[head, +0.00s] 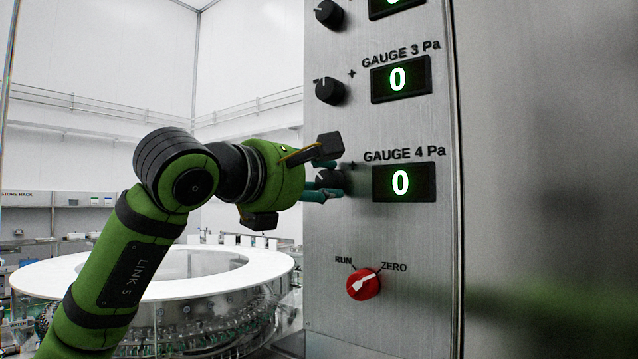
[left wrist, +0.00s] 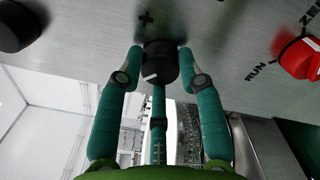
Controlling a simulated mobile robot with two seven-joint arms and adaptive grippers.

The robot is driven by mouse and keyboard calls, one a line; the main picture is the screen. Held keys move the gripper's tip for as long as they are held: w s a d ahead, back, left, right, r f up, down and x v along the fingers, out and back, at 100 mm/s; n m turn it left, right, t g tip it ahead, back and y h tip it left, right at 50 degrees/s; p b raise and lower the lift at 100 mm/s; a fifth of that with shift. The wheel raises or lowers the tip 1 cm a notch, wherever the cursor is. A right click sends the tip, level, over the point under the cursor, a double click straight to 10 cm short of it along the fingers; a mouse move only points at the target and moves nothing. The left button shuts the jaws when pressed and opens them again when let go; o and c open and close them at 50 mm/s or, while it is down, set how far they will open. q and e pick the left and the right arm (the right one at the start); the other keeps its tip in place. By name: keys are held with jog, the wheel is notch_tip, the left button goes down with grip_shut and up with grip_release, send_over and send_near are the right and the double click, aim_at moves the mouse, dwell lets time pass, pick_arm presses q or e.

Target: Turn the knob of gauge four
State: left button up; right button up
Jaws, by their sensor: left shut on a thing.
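The gauge four knob (head: 330,179) is a black round knob on the steel panel, left of the GAUGE 4 display (head: 404,182), which reads 0. My left gripper (head: 322,188) reaches it from the left and partly covers it. In the left wrist view the black knob (left wrist: 160,62) shows a white pointer line. The teal fingers of my left gripper (left wrist: 163,70) are closed around the knob from both sides, with a third finger below it. My right gripper is in neither view.
The gauge 3 knob (head: 329,90) and its display (head: 401,79), reading 0, are above. A red RUN/ZERO switch (head: 363,284) sits below and also shows in the wrist view (left wrist: 300,58). A large white rotary ring (head: 100,283) stands behind my left arm.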

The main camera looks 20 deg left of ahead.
pick_arm(q)
jog(key=o, duration=1.2)
jog(key=shift+c, duration=0.2)
jog(key=v, duration=1.2)
